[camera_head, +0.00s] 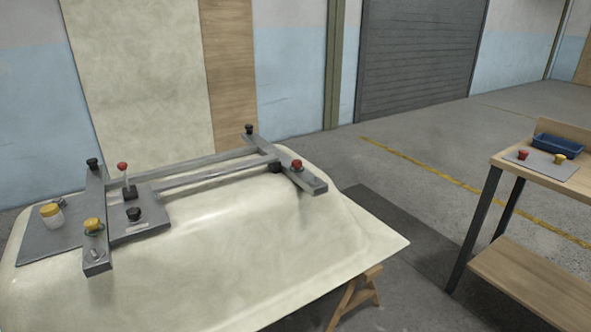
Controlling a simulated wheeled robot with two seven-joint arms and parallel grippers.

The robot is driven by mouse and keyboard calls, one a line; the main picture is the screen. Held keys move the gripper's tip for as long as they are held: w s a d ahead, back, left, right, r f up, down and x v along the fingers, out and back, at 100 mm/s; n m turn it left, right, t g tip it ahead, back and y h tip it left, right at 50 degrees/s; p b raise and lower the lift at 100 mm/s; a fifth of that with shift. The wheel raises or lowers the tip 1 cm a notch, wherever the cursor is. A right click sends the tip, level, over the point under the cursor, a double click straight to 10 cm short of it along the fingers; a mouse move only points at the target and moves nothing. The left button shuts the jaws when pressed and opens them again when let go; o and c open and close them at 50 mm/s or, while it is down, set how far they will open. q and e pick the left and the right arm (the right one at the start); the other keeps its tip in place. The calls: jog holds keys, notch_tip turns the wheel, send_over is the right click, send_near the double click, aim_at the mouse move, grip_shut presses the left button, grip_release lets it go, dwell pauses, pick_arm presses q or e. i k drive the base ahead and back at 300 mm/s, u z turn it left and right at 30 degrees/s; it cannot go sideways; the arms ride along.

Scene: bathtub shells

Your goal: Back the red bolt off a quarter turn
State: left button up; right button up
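A red-headed bolt (297,164) stands upright at the near right end of the grey metal frame (215,160), which lies on an upturned cream bathtub shell (240,250). A lever with a red ball top (122,167) rises from a grey plate at the frame's left. Another red-topped knob (523,155) sits on the bench at the right. Neither of my grippers is in view, and nothing touches the red-headed bolt.
Black knobs (249,129) and a yellow knob (93,225) stand on the frame. A yellow-lidded jar (51,215) sits on the plate. A wooden trestle (356,295) shows under the shell. A bench (545,170) with a blue tray (558,143) stands right, across clear floor.

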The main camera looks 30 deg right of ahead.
aim_at(297, 164)
jog(key=z, duration=2.4)
jog(key=i, duration=2)
jog(key=u, duration=2.15)
